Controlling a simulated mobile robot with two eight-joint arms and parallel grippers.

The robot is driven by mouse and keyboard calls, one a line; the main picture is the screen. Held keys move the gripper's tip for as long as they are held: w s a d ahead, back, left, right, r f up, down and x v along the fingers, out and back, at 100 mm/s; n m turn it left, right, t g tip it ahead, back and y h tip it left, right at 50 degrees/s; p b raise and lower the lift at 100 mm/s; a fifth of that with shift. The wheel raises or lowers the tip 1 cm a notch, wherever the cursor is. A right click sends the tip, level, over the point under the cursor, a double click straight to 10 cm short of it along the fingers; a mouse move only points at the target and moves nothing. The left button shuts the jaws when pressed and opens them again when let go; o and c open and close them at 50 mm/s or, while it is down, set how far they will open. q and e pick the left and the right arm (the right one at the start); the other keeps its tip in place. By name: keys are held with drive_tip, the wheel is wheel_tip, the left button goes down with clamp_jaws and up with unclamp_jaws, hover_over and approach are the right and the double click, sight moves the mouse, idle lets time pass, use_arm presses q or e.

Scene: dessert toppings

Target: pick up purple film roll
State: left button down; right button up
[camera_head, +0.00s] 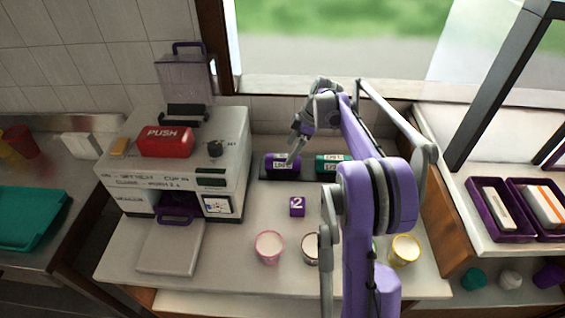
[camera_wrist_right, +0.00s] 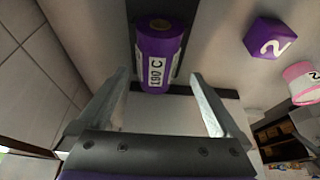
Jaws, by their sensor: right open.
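The purple film roll (camera_head: 283,161) lies on its side at the back of the white counter, in a dark holder, right of the white machine. In the right wrist view the purple film roll (camera_wrist_right: 158,55) shows its white label, ahead of and between the fingers. My right gripper (camera_head: 300,138) is just above and behind the roll in the head view. In the wrist view my right gripper (camera_wrist_right: 160,95) is open and empty, with its fingers to either side of the roll's near end. My left gripper is not in view.
A teal roll (camera_head: 330,164) lies right of the purple one. A purple cube marked 2 (camera_head: 297,206), a pink cup (camera_head: 269,246) and a yellow-rimmed cup (camera_head: 404,250) stand in front. The white machine (camera_head: 180,165) with a red PUSH button is at left. The tiled wall is close behind.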

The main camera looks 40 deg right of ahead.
sight(286, 156)
drive_tip(key=x, duration=0.5)
drive_tip(key=shift+w+f, duration=0.2)
drive_tip(key=shift+w, duration=0.1)
drive_tip(key=shift+f, duration=0.2)
drive_tip(key=c, duration=1.6)
